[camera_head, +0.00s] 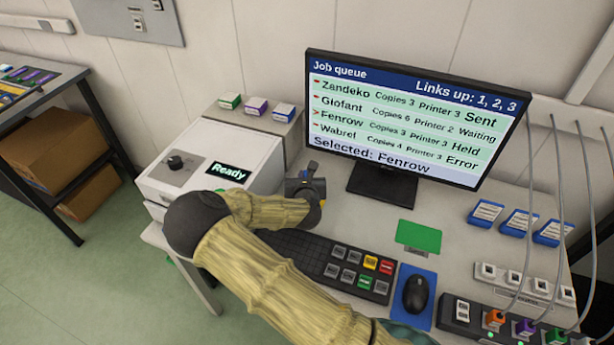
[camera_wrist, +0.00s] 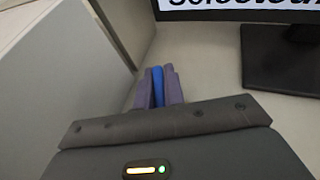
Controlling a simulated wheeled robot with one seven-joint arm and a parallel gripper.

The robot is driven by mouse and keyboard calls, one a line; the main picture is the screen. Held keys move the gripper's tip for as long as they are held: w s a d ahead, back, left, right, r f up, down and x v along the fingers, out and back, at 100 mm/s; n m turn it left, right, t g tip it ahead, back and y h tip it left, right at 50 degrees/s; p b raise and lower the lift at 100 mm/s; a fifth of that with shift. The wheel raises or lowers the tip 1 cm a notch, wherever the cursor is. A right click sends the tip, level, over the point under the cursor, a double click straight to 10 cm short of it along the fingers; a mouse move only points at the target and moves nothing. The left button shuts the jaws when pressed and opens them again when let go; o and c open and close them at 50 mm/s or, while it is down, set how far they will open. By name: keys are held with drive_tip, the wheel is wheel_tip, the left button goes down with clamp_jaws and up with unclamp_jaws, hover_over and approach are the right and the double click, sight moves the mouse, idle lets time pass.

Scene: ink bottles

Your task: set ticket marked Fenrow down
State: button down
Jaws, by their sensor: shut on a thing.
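My gripper (camera_head: 312,172) is at the left of the monitor's foot, beside the printer. In the wrist view its two fingers (camera_wrist: 158,90) are shut on a narrow blue thing (camera_wrist: 158,84), seen edge-on. It may be a ticket, but no name shows on it. Several blue-and-white tickets (camera_head: 485,213) lie on the desk at the right; their print is too small to read. The monitor (camera_head: 415,118) lists Fenrow as Copies 3, Printer 3, Held, and reads "Selected: Fenrow".
The printer (camera_head: 215,160) reads "Ready". Small boxes (camera_head: 256,106) stand behind it. A green pad (camera_head: 418,237) lies bare before the monitor. A keyboard (camera_head: 310,255), a mouse (camera_head: 416,294) and a cabled socket strip (camera_head: 500,325) line the front. Desk between pad and blue tickets is clear.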

drive_tip(key=shift+s+a, duration=0.15)
drive_tip(key=shift+a, duration=0.2)
drive_tip(key=shift+s+a+f, duration=0.15)
drive_tip(key=shift+a, duration=0.1)
drive_tip(key=c, duration=1.5)
unclamp_jaws()
drive_tip(key=shift+d, duration=0.25)
drive_tip(key=shift+r, duration=0.25)
drive_tip(key=v, duration=1.2)
